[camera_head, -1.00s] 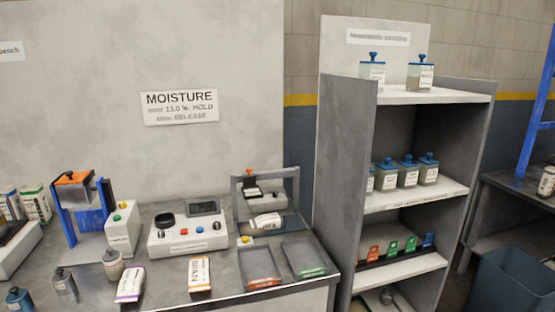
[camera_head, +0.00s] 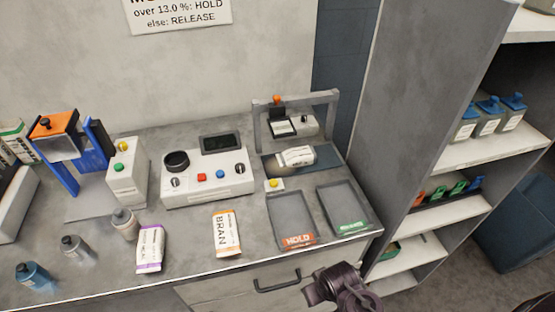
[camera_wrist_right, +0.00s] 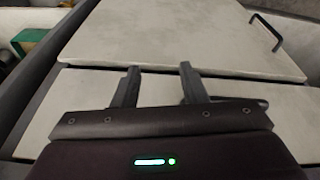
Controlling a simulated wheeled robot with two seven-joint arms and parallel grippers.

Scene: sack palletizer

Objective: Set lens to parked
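No part is labelled lens, so I cannot tell for sure which one it is. A grey arch (camera_head: 330,104) at the back right of the bench carries an orange knob (camera_head: 277,100) above a black-framed white plate (camera_head: 283,127). A small white sack (camera_head: 297,156) lies under it. At the left, a blue stand (camera_head: 58,178) has an orange top (camera_head: 54,124) and a clear panel. My right gripper (camera_head: 340,287) is in front of the bench, below the trays. In the right wrist view its fingers (camera_wrist_right: 160,72) are apart and empty, facing pale drawer fronts. My left gripper is out of view.
A control box (camera_head: 208,184) with a dark display stands mid-bench. HOLD (camera_head: 291,215) and green-labelled (camera_head: 343,208) trays sit at the right. A drawer handle (camera_head: 277,284) and shelf unit (camera_head: 412,130) are close to my right gripper.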

